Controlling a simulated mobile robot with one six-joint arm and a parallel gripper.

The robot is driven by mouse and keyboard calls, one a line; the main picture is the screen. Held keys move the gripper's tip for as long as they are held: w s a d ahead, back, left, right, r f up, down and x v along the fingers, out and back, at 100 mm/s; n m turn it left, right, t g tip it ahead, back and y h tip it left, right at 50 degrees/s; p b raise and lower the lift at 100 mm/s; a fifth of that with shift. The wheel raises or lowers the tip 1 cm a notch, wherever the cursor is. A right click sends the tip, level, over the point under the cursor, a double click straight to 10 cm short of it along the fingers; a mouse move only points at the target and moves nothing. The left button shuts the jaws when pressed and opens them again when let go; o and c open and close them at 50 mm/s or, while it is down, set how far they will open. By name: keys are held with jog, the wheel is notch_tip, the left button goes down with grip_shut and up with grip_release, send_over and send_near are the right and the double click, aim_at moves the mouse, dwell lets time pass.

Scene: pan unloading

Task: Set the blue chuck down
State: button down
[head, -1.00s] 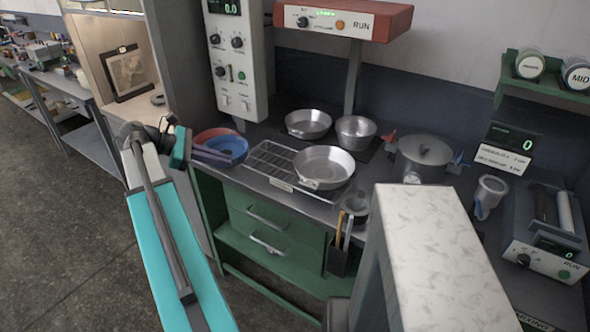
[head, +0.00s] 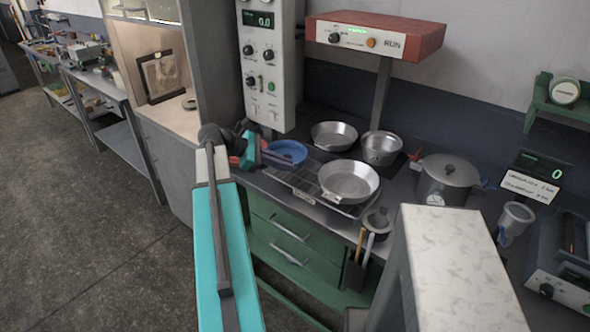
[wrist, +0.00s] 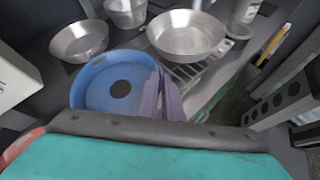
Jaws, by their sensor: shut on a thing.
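The blue chuck (head: 288,151) is a shallow round dish; in the wrist view its dark centre shows, and the chuck (wrist: 90,90) lies just ahead of my wrist. My gripper (head: 284,160) is shut on its near right rim, where the purple fingers (wrist: 163,80) show in the wrist view. In the head view the chuck overlaps the back left of the wire rack (head: 306,188). I cannot tell whether it touches anything beneath.
A metal pan (head: 348,182) sits on the rack. Two more pans (head: 333,136) (head: 381,148) stand behind, and a lidded pot (head: 447,180) stands to the right. A control box (head: 269,65) hangs above the counter.

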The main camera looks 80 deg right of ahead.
aim_at(296, 168)
jog(key=s+d, duration=0.2)
jog(key=s, duration=0.1)
jog(key=shift+s+f+p, duration=0.15)
jog(key=shift+s+p, duration=0.1)
jog(key=shift+p, duration=0.05)
jog(key=shift+f, duration=0.1)
jog(key=shift+f+p, duration=0.65)
jog(key=shift+f, duration=1)
jog(key=c, duration=1.9)
grip_release()
jog(key=shift+w, duration=0.1)
